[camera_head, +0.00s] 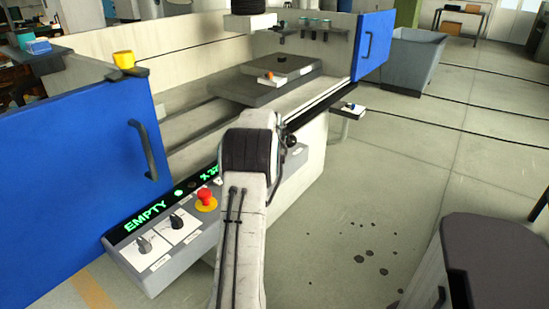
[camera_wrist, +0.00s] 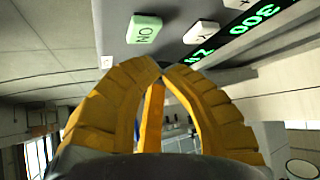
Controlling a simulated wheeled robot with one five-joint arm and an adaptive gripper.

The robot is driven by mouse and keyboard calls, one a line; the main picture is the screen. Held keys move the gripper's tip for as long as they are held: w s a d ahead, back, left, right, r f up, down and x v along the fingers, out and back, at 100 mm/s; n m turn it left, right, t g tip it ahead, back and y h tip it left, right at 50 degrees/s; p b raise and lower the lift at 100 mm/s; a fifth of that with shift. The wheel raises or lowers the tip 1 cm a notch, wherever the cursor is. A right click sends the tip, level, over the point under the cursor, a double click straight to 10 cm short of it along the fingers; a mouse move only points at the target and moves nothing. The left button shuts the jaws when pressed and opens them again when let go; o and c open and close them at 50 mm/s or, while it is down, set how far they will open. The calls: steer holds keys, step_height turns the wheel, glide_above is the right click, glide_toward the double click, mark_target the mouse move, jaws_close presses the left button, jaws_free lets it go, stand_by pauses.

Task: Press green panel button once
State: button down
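The green button (camera_wrist: 145,29), a pale green block marked ON, sits on the grey control panel (camera_wrist: 120,15) at the top of the wrist view. My gripper and the ON button are hidden there.
Near my arm on the panel are a red mushroom button (camera_head: 206,196) on a yellow base, dark knobs (camera_head: 177,221) and a green-lit display (camera_head: 147,216). In the wrist view, white keys (camera_wrist: 200,34) flank the display.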

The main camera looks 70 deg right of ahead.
steer(key=shift+r+p, duration=1.4)
steer(key=shift+r, duration=0.75)
